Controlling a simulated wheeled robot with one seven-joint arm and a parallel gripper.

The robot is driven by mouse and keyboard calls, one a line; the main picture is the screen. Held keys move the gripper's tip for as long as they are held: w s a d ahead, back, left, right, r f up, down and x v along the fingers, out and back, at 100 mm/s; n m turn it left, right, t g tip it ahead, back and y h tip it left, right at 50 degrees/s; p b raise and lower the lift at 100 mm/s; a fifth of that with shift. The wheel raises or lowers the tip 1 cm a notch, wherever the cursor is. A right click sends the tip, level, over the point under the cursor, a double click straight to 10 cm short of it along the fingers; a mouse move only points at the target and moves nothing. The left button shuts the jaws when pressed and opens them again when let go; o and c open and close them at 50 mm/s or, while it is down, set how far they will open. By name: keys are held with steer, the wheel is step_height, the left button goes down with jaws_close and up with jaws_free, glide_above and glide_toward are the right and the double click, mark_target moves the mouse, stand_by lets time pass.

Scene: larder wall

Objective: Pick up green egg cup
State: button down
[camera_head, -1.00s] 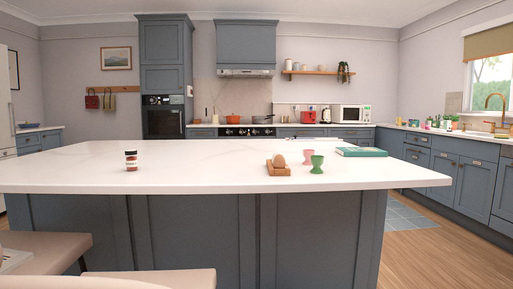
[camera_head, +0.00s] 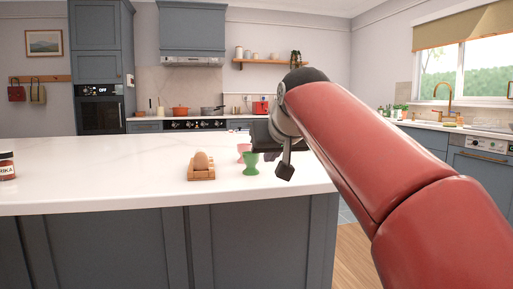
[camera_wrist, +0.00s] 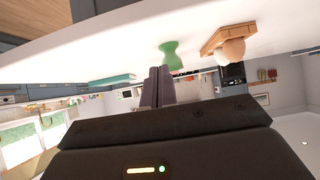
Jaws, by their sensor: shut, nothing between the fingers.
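The green egg cup (camera_head: 251,165) stands upright on the white island top, near its front right part. It also shows in the wrist view (camera_wrist: 172,55), where the picture is upside down. My gripper (camera_wrist: 159,70) is shut and empty, with its fingers pointing towards the green cup; I cannot tell the exact gap. In the head view, my dark hand is just right of the cup. A pink egg cup (camera_head: 243,150) stands close behind and left of the green one, partly covered by it.
A wooden holder (camera_head: 201,173) with a brown egg (camera_head: 201,160) is left of the cups. A spice jar (camera_head: 7,165) is at the far left. A teal book (camera_wrist: 112,79) lies on the top. The island's middle (camera_head: 110,165) is clear.

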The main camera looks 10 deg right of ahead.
steer(key=w, duration=0.2)
steer(key=w+r, duration=0.1)
steer(key=shift+w+a+p, duration=0.25)
steer(key=shift+a+p, duration=0.05)
steer(key=shift+a, duration=0.1)
steer(key=p, duration=0.2)
glide_above(255, 163)
steer(key=w, duration=0.1)
steer(key=shift+w+f, duration=0.2)
steer(key=shift+f, duration=0.1)
steer(key=shift+s+f, duration=0.1)
steer(key=shift+f, duration=0.45)
steer(key=shift+f, duration=0.1)
steer(key=shift+s+f+b, duration=0.1)
steer(key=shift+s+b, duration=0.1)
steer(key=shift+b, duration=0.15)
steer(key=s+b, duration=0.4)
steer(key=s, duration=0.4)
steer(key=shift+s+d+f, duration=0.1)
steer(key=shift+s, duration=0.65)
